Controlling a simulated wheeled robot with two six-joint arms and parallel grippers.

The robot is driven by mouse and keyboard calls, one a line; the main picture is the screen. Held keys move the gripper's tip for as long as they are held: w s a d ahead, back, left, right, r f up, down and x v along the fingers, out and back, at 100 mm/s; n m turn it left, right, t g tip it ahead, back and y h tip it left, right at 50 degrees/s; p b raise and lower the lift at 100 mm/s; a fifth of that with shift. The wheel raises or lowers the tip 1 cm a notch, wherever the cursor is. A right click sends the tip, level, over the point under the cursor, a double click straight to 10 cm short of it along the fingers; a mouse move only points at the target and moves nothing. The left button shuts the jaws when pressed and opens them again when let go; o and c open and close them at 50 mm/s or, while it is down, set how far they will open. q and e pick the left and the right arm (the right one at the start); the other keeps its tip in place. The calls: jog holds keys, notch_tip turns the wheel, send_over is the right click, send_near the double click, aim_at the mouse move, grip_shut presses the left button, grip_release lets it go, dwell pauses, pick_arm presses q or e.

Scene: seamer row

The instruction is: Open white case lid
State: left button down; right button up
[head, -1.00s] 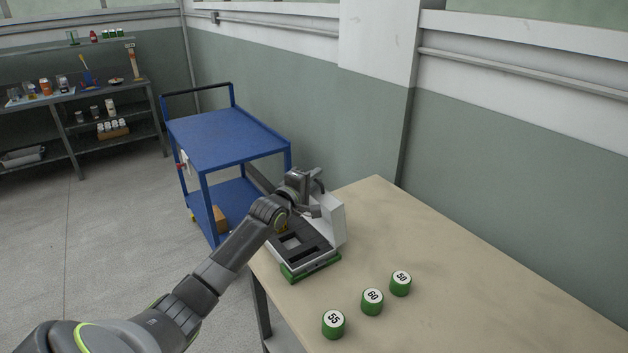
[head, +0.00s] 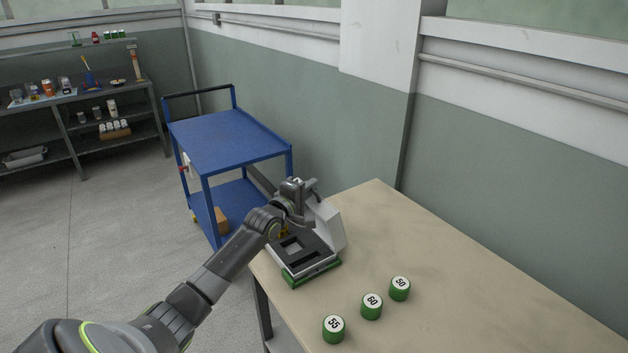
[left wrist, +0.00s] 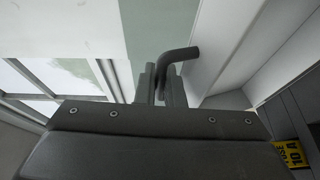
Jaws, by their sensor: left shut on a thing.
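The white case (head: 331,229) stands near the far left corner of the table, with its lid raised to a steep angle above the dark, recessed interior (head: 306,253). Its base is green along the front. My left gripper (head: 312,190) is at the lid's upper edge. In the left wrist view, the fingertips (left wrist: 160,88) are shut on a dark, bent handle (left wrist: 180,54) that joins the white lid (left wrist: 222,45). The arm hides part of the lid and the case's left side. My right gripper is not in view.
Three green numbered cans, 55 (head: 333,328), 60 (head: 372,306) and 50 (head: 400,288), stand on the table (head: 470,290) in front of the case. A blue cart (head: 225,140) stands behind the case to the left. The table's right part is clear.

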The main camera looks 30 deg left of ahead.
pick_arm(q)
jog(key=shift+s+a+f, duration=0.1)
jog(key=shift+s+a, duration=0.1)
jog(key=shift+s, duration=0.3)
jog(key=c, duration=1.8)
grip_release()
